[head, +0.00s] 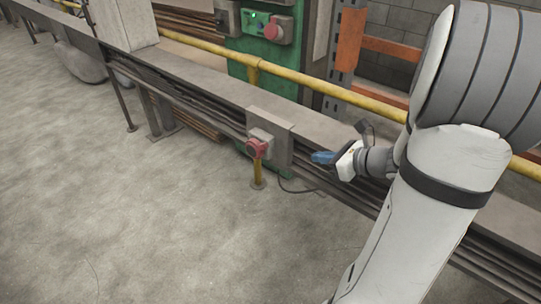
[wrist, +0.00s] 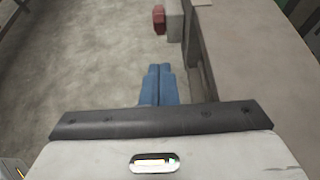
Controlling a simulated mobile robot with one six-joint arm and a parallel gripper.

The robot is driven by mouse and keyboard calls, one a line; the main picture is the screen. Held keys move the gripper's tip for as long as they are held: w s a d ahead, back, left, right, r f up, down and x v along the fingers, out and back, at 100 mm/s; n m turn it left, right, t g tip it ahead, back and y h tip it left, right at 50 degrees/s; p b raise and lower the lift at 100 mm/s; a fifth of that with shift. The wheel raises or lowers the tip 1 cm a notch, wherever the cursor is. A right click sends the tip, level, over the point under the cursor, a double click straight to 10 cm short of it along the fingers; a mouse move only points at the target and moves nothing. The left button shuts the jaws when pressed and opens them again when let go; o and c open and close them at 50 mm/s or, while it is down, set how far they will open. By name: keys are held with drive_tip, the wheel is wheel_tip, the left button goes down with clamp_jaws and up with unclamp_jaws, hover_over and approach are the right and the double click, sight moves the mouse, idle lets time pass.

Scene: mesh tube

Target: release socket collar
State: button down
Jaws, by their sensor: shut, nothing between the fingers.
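A red collar (head: 257,148) sits on the front of a grey socket box (head: 262,137), which is fixed to a metal plate on the long rail. A short yellow cylinder (head: 257,178) shows below it; I cannot tell if it joins the socket. My gripper (head: 318,157) is to the right of the collar, apart from it, with its blue fingers pointing left. In the wrist view the fingers (wrist: 158,82) are together and empty. The red collar (wrist: 159,19) shows ahead at the top there, beside the grey box (wrist: 174,20).
The grey rail (head: 220,98) runs across the view, with a yellow pipe (head: 300,78) behind it. A dark cable (head: 295,190) hangs below the plate. A green cabinet (head: 265,55) stands behind. The concrete floor (head: 110,200) in front is open.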

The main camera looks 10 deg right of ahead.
sight(263, 146)
drive_tip(key=b+x, duration=0.5)
drive_tip(key=x, duration=1.2)
drive_tip(key=shift+w+a+f, duration=0.2)
drive_tip(key=shift+w+f, duration=0.05)
